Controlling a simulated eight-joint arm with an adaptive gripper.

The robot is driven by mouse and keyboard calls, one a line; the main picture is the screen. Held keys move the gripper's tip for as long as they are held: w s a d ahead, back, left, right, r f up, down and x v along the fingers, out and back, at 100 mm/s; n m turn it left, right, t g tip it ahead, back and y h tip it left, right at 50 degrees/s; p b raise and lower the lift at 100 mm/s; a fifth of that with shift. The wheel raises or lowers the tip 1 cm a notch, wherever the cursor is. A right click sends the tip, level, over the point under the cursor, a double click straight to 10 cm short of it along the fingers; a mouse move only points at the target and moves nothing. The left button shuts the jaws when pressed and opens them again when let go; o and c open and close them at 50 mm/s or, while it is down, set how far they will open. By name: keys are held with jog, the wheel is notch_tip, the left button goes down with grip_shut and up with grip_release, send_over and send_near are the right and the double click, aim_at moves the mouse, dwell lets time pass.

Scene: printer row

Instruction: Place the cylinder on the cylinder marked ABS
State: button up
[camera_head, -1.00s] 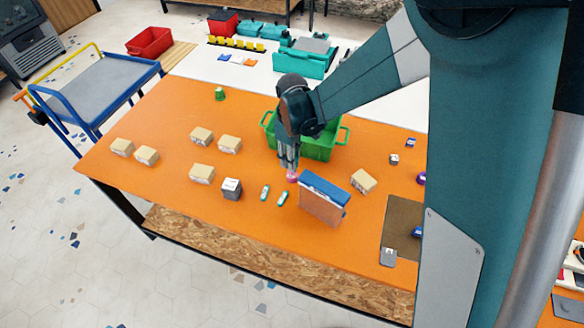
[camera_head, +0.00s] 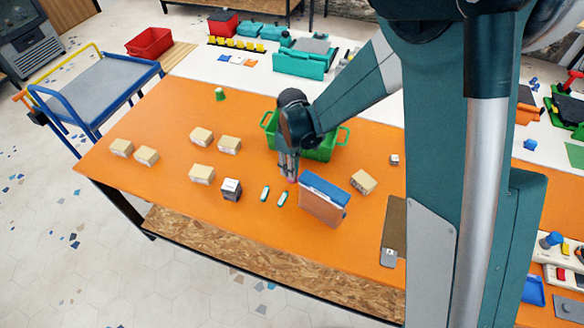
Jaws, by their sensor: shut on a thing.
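My gripper (camera_head: 288,172) points down in front of the green crate, just left of the blue-topped box. It is shut on a small pink cylinder, mostly hidden by the fingers, with only a trace of pink showing at their tips. A green cylinder (camera_head: 219,94) stands alone near the far left edge of the orange table. No ABS mark can be read on any cylinder at this size.
A green crate (camera_head: 324,150) stands behind my gripper, and a blue-topped box (camera_head: 323,198) stands close on its right.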

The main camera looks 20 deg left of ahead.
jog(key=shift+f, duration=0.15)
jog(key=o, duration=0.8)
notch_tip(320, 180, up, 12)
jog(key=p, duration=0.1)
dwell(0.8)
dwell(0.5)
